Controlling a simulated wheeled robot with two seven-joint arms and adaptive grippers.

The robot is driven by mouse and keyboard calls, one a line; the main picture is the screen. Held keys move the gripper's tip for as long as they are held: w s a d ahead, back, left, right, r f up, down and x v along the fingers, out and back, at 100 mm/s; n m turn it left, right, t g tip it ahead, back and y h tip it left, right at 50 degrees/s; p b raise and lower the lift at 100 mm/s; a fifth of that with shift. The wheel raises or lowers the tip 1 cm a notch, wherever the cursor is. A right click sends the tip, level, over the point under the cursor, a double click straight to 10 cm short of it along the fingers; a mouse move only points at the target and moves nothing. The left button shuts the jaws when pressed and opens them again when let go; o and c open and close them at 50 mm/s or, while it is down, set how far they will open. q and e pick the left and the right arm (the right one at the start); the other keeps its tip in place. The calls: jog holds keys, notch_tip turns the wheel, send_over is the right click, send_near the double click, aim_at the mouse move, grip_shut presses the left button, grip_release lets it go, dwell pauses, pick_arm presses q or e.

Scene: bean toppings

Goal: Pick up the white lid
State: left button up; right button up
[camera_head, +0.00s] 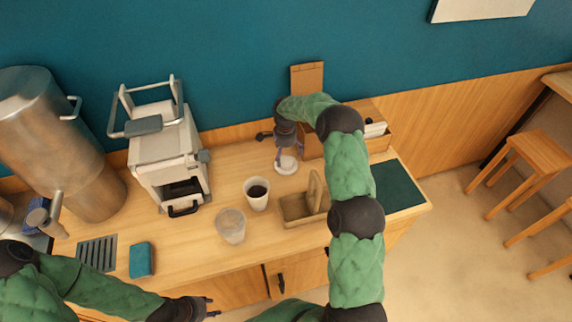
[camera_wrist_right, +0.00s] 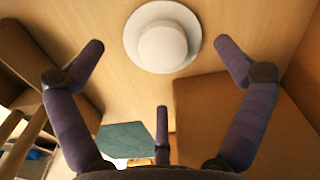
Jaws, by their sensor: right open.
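The white lid (camera_head: 287,165) lies on the wooden counter near the back, just below my right gripper (camera_head: 287,150). In the right wrist view the lid (camera_wrist_right: 162,38) is a round white disc with a raised middle, beyond the fingertips. The right gripper's purple fingers (camera_wrist_right: 162,65) are spread wide with nothing between them, and the lid is apart from them. My left gripper (camera_head: 212,307) is at the bottom of the head view, away from the lid. Its fingers are small and partly cut off in shading.
A cup with dark contents (camera_head: 257,193) and a clear cup (camera_head: 231,226) stand left of a wooden carrier (camera_head: 300,207). A white machine (camera_head: 163,150) stands further left. A wooden box (camera_head: 375,135) is close to the right of my right gripper.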

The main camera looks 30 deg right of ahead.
aim_at(284, 163)
jog(key=shift+a+f, duration=0.2)
jog(key=shift+f, duration=2.5)
jog(key=c, duration=0.5)
jog(key=shift+a, duration=0.1)
jog(key=shift+c, duration=0.9)
